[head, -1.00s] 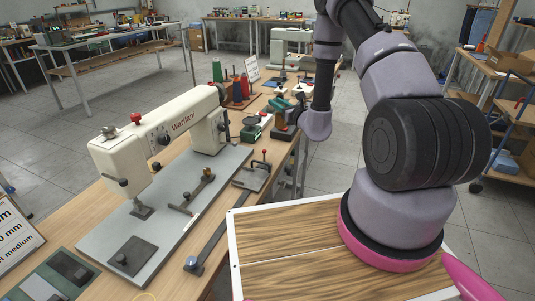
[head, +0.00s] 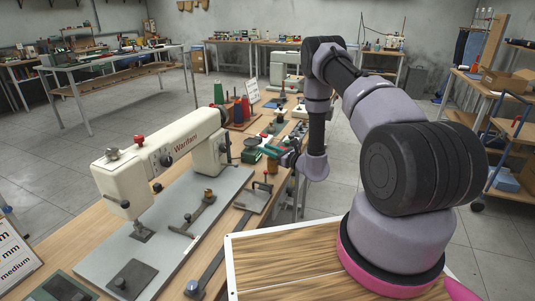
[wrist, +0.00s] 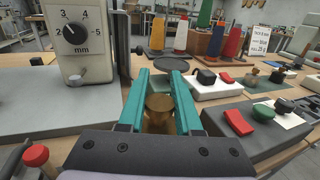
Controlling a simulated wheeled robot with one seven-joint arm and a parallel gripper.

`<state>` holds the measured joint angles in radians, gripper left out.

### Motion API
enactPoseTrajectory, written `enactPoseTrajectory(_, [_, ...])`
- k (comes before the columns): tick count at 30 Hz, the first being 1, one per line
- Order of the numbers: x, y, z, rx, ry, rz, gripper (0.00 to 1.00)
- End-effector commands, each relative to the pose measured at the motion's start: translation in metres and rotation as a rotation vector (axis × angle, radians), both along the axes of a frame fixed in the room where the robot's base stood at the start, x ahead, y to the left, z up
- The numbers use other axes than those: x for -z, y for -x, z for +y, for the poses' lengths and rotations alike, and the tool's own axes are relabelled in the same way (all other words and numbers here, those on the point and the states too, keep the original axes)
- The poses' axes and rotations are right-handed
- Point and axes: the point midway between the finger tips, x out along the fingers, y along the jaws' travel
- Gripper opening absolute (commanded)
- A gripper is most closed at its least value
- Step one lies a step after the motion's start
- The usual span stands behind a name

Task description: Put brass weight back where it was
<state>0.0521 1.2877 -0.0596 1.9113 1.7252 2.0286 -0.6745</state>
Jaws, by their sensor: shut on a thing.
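My gripper (wrist: 160,92) has its two teal fingers shut on the brass weight (wrist: 158,110), which shows between them in the wrist view. In the head view my teal gripper (head: 275,152) is over the long bench, to the right of the sewing machine's far end. A dark round disc (wrist: 171,64) lies just beyond the fingertips.
The cream sewing machine (head: 165,155) stands left of my gripper on a grey plate (head: 160,240). A white box with black and red parts (wrist: 214,86) and a dark box with red and green buttons (wrist: 262,122) stand to the right. Thread cones (wrist: 232,42) stand behind.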

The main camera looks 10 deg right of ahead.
Motion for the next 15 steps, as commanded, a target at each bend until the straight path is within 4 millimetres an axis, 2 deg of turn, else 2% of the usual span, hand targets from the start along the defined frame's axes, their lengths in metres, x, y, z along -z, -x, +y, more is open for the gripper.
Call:
enactPoseTrajectory(3, [0.0130, -0.0005, 0.0004, 0.000, -0.001, -0.002, 0.00])
enactPoseTrajectory(15, [0.0168, -0.0007, -0.0002, 0.001, -0.001, -0.002, 0.00])
